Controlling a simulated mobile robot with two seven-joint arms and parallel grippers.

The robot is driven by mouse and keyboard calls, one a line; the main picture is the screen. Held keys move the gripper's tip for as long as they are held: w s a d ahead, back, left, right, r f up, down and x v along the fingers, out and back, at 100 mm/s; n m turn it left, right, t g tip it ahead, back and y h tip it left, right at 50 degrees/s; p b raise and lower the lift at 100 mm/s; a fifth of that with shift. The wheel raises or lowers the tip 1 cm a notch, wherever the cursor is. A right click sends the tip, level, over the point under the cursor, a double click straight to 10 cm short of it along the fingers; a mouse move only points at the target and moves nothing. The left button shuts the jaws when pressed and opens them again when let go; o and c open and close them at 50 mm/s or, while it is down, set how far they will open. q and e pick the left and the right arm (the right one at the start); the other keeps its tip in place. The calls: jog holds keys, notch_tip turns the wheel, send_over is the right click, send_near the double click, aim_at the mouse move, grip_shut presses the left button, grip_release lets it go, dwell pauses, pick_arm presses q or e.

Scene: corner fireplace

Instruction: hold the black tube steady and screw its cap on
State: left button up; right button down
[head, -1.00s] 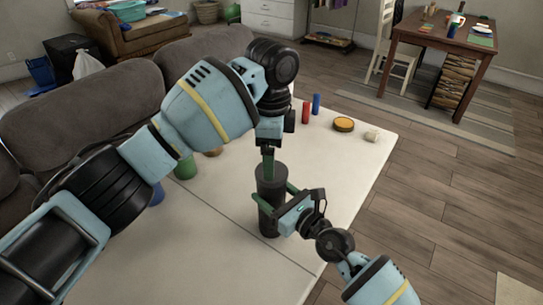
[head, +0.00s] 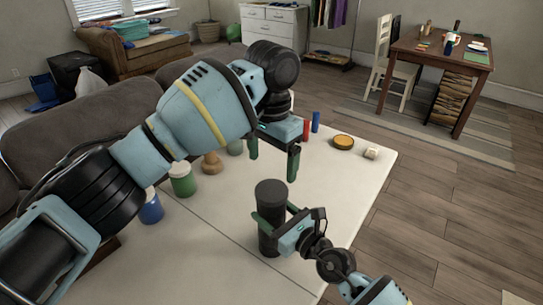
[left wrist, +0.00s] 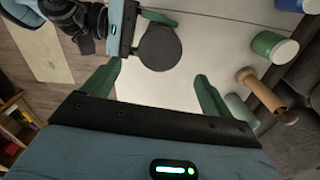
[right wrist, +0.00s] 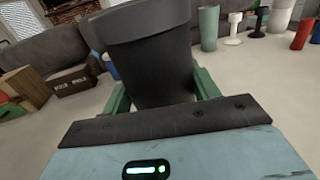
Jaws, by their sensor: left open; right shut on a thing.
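The black tube (head: 268,240) stands upright on the white table. Its dark cap (head: 271,189) sits on top, and I see no clear gap in the right wrist view, where the cap (right wrist: 147,22) is a wider band above the tube (right wrist: 158,72). My right gripper (head: 272,222) is shut around the tube's body from the right. My left gripper (head: 273,158) is open and empty above the cap, apart from it. In the left wrist view the cap's round top (left wrist: 160,47) lies beyond the open fingers. Threads are hidden.
On the white table (head: 200,260) stand a blue jar (head: 151,208), a green jar (head: 183,181) and a wooden piece (head: 211,164) at left. A red cylinder (head: 306,131), blue cylinder (head: 316,122) and yellow round tin (head: 343,142) are behind. The front is clear.

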aim_at(271, 190)
pick_arm(q)
jog(key=shift+r+n, duration=0.2)
jog(key=shift+n, duration=0.5)
jog(key=shift+f, duration=4.05)
jog(key=c, duration=1)
jog(key=o, duration=1.1)
